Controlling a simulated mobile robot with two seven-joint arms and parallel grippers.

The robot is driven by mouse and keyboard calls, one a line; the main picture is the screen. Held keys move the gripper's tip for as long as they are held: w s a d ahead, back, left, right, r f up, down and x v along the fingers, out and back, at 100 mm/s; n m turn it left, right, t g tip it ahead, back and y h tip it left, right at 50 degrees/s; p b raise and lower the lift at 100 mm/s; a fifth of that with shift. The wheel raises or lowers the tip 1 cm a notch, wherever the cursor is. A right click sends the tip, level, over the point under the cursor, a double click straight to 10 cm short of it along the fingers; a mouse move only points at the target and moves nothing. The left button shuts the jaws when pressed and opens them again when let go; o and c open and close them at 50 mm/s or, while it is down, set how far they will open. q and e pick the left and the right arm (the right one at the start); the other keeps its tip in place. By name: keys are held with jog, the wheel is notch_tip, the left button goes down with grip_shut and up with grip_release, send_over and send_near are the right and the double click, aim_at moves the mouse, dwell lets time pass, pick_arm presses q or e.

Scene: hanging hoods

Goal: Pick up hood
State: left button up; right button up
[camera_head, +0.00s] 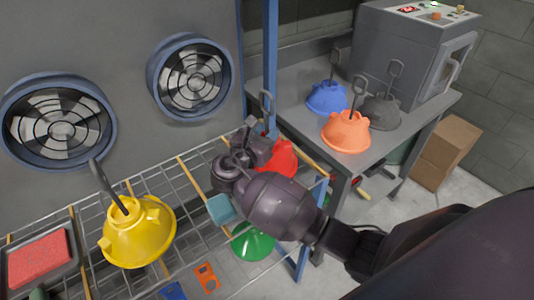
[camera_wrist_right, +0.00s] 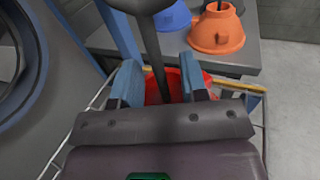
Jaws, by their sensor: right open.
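A red hood (camera_head: 283,158) with a hooked wire handle stands at the right end of the wire rack, partly hidden by my right arm. My right gripper (camera_head: 262,131) is open at its handle. In the right wrist view, the dark handle stem (camera_wrist_right: 154,65) runs between the two blue fingers, with the red hood (camera_wrist_right: 165,88) just beyond them. I cannot tell whether the fingers touch the stem. A yellow hood (camera_head: 140,236) is on the rack at left. Blue (camera_head: 326,97), orange (camera_head: 346,133) and grey (camera_head: 381,112) hoods stand on the table. My left gripper is not in view.
The wire rack (camera_head: 190,185) has blue posts. A green cone-shaped item (camera_head: 253,245) shows below my right arm. A red pad in a tray (camera_head: 40,258) lies at far left. A grey machine (camera_head: 405,55) stands on the grey table (camera_head: 290,85). Two round fans (camera_head: 60,125) are on the wall.

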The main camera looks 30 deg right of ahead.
grip_shut()
jog(key=shift+r, duration=0.15)
dwell(0.4)
